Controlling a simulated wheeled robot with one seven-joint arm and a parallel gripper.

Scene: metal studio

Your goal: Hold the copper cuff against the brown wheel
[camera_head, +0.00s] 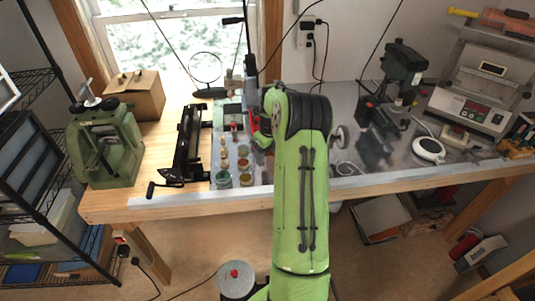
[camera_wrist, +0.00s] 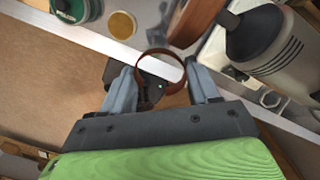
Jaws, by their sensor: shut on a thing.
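My gripper (camera_wrist: 162,78) is shut on the copper cuff (camera_wrist: 166,92), a thin reddish-brown ring held between its two grey fingertips in the wrist view. The brown wheel (camera_wrist: 194,22) is at the top of the wrist view, just above and right of the cuff, on the shaft of a machine with a dark round-ended motor (camera_wrist: 252,38). The cuff's upper right edge looks very near the wheel's lower edge; I cannot tell whether they touch. In the head view my green arm hides my gripper and the cuff.
Small jars (camera_head: 223,179) stand near the workbench front edge (camera_head: 170,199). A black sheet roller (camera_head: 188,145) and a green press (camera_head: 104,145) stand to the left. A drill press (camera_head: 403,68) and a white round device (camera_head: 428,149) are to the right.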

